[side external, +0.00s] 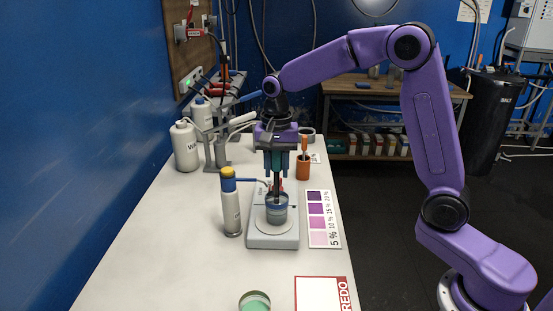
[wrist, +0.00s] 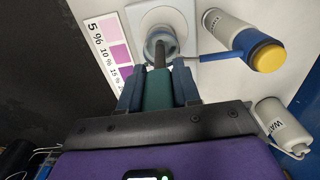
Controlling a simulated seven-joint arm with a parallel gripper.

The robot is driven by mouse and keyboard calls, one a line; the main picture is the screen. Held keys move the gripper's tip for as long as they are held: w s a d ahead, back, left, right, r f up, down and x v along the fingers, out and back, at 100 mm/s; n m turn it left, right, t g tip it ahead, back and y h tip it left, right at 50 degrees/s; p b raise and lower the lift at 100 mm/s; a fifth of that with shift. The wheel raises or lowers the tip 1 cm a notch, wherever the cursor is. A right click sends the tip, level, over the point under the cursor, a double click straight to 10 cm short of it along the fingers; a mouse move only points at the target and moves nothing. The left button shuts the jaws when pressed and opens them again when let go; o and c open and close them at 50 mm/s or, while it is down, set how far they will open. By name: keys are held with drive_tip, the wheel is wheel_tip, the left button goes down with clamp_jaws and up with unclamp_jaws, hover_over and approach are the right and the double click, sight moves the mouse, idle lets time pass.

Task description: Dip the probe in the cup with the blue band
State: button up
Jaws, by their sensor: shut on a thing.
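My gripper (side external: 276,172) is shut on the probe, with a blue finger on each side of its teal body (wrist: 158,90). The probe's dark shaft (side external: 276,188) points straight down over the cup with the blue band (side external: 277,213). The cup stands upright on a pale grey plate device (side external: 258,240). In the wrist view the shaft overlaps the mouth of the cup (wrist: 152,40). The shaft's lower end appears to be at or inside the cup's rim; the tip and its depth are hidden.
A yellow-capped bottle (side external: 231,205) stands close left of the device. A purple colour chart (side external: 316,210) lies to its right. An orange holder (side external: 303,168) stands behind. A green-filled dish (side external: 255,301) and a REDO sheet (side external: 320,294) are in front.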

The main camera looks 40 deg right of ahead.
drive_tip(key=shift+f, duration=1.6)
idle(1.9)
drive_tip(key=shift+r, duration=5.5)
drive_tip(key=shift+a, duration=0.1)
